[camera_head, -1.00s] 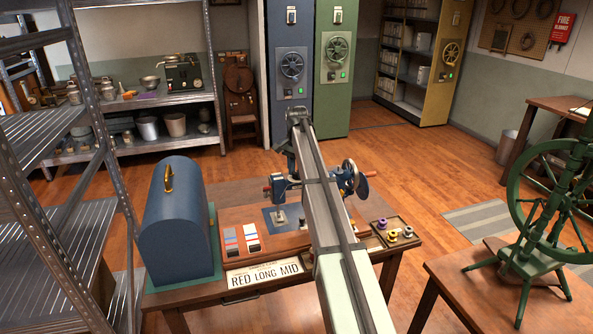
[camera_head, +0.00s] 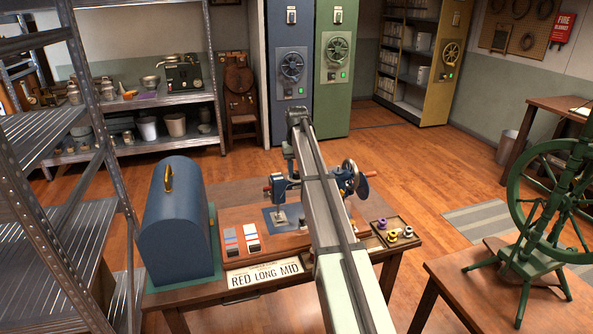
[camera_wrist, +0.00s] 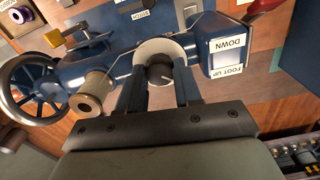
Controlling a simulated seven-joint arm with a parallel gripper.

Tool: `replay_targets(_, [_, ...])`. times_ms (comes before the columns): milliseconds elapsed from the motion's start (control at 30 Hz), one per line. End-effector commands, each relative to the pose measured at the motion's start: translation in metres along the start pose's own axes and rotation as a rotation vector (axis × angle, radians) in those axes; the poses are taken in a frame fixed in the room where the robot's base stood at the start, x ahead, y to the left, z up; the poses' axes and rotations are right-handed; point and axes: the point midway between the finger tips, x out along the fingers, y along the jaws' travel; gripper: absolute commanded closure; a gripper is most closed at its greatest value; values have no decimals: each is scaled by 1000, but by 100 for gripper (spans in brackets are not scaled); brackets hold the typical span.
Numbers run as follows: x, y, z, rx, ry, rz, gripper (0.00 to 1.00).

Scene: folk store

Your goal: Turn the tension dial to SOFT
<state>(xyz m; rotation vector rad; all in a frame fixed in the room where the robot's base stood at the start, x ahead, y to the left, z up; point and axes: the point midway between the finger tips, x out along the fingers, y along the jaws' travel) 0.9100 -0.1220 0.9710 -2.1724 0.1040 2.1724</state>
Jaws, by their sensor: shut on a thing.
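The tension dial (camera_wrist: 160,70) is a dark round knob with a white pointer mark, set in a white ring on the blue sewing machine (camera_wrist: 120,55). My gripper (camera_wrist: 160,75) has one finger on each side of the dial and is shut on it. The lettering around the dial is too small or hidden to read. In the head view the sewing machine (camera_head: 283,188) stands on a wooden base on the table. My arm covers its middle there, so the dial and my fingertips are hidden.
A thread spool (camera_wrist: 91,101) and a handwheel (camera_wrist: 33,90) lie left of my fingers. A label reading FOOT UP and DOWN (camera_wrist: 228,58) is at right. On the table are a blue domed case (camera_head: 180,220), a card reading RED LONG MID (camera_head: 265,275) and a bobbin tray (camera_head: 397,233).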

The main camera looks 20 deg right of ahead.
Motion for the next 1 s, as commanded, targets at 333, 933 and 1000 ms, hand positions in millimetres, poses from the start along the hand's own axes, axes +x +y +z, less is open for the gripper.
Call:
replay_targets(333, [0, 0, 0, -147, 0, 0, 97])
replay_targets(933, [0, 0, 0, -178, 0, 0, 64])
replay_targets(1000, [0, 0, 0, -177, 0, 0, 57])
